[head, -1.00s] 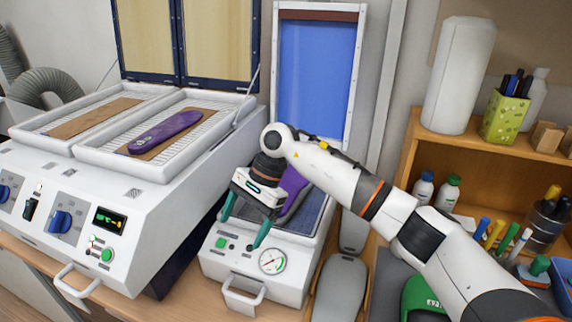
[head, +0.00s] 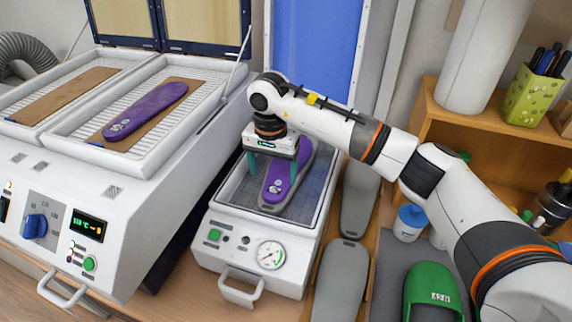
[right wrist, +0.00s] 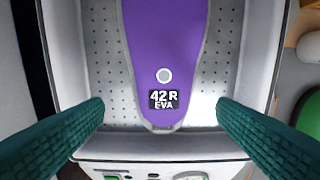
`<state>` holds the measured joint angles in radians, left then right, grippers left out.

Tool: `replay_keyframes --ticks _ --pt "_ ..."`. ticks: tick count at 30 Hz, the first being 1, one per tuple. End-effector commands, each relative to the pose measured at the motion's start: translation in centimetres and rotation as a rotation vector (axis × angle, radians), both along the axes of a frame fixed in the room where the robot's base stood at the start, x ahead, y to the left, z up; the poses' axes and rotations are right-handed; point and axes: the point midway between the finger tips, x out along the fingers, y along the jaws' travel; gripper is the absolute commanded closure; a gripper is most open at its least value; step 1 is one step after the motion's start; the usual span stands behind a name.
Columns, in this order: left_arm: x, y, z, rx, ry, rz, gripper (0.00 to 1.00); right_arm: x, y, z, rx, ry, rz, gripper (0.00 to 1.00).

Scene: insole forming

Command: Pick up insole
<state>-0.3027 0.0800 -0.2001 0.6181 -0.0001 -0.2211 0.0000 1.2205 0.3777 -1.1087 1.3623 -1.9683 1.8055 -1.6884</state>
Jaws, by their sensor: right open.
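A purple insole (head: 278,190) lies on a grey form in the small white press (head: 225,258). In the right wrist view the insole (right wrist: 165,45) shows its heel end, with a small round mark and a "42R EVA" label. My right gripper (head: 273,175) is over the heel half of this insole. Its two teal fingers are wide apart, one on each side, with nothing held, as the right wrist view (right wrist: 161,108) also shows. Another purple insole (head: 150,108) lies on a brown sheet in the heater's right tray. My left gripper is not in view.
The large white heater (head: 150,205) stands at left with its lid up. The press's blue lid (head: 315,50) stands open behind. Grey forms (head: 340,280) lie right of the press. A green shoe (head: 433,290) and a wooden shelf (head: 445,125) are at right.

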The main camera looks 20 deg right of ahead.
Motion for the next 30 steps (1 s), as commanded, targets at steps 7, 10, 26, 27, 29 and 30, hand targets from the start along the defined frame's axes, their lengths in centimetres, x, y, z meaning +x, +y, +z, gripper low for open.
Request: replay_keyframes --ticks 7,10,26,27,29,30 --pt "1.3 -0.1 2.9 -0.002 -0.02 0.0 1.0 -0.3 -0.4 -3.2 0.001 0.007 -0.001 0.19" --pt "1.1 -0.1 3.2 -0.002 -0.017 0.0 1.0 -0.2 -0.4 -4.3 0.001 0.004 0.0 0.19" --pt "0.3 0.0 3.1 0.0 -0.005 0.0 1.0 -0.1 -0.4 -4.8 0.001 0.001 0.0 0.6" --pt "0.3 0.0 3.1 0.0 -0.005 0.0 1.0 -0.1 -0.4 -4.8 0.001 0.001 0.0 0.67" --pt "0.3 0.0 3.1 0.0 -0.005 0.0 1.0 -0.1 -0.4 -4.8 0.001 0.001 0.0 0.68" --pt "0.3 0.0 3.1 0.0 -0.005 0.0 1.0 -0.1 -0.4 -4.8 0.001 0.001 0.0 0.68"
